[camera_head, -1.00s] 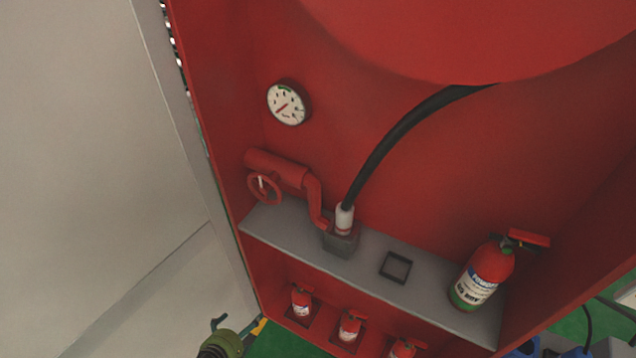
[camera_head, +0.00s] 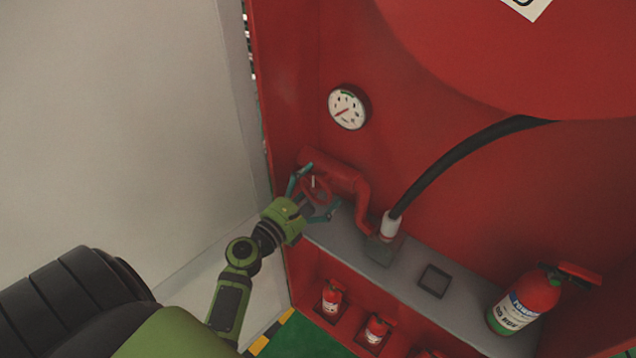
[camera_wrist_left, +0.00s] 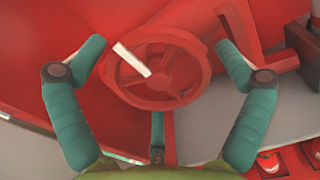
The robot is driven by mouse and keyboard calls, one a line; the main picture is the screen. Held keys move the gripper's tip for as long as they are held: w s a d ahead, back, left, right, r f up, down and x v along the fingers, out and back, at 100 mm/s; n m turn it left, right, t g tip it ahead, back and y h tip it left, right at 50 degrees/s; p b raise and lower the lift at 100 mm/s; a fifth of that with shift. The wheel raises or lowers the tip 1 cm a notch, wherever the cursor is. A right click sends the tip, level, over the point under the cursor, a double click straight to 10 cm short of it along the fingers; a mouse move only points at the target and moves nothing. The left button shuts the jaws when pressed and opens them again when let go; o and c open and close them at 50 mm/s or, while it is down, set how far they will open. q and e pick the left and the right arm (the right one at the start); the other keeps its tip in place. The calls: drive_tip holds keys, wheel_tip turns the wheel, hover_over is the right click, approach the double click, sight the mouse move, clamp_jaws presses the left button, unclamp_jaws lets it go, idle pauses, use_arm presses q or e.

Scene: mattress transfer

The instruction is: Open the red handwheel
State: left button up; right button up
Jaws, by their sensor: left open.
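The red handwheel (camera_head: 316,188) sits on a red pipe (camera_head: 345,178) inside the red cabinet, at its left side. My left gripper (camera_head: 312,190), green with teal fingers, is open at the handwheel. In the left wrist view the handwheel (camera_wrist_left: 158,68) fills the middle, with a white marker strip (camera_wrist_left: 132,60) across its upper left. The open fingers of my left gripper (camera_wrist_left: 160,62) stand on both sides of the wheel, and a third finger shows below it. I see gaps beside the rim; contact cannot be told. My right gripper is not in view.
A grey shelf (camera_head: 405,268) carries a black hose in a white fitting (camera_head: 391,224), an empty dark square holder (camera_head: 433,280) and a fire extinguisher (camera_head: 523,300). Small extinguishers (camera_head: 333,297) stand below. A pressure gauge (camera_head: 348,107) is on the back wall. A pale panel (camera_head: 130,120) stands left.

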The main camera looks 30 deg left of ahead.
use_arm(q)
drive_tip(key=shift+w, duration=0.35)
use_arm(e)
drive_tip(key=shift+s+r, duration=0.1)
use_arm(q)
drive_tip(key=c, duration=0.9)
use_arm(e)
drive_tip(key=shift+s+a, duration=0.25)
use_arm(q)
drive_tip(key=shift+s, duration=0.1)
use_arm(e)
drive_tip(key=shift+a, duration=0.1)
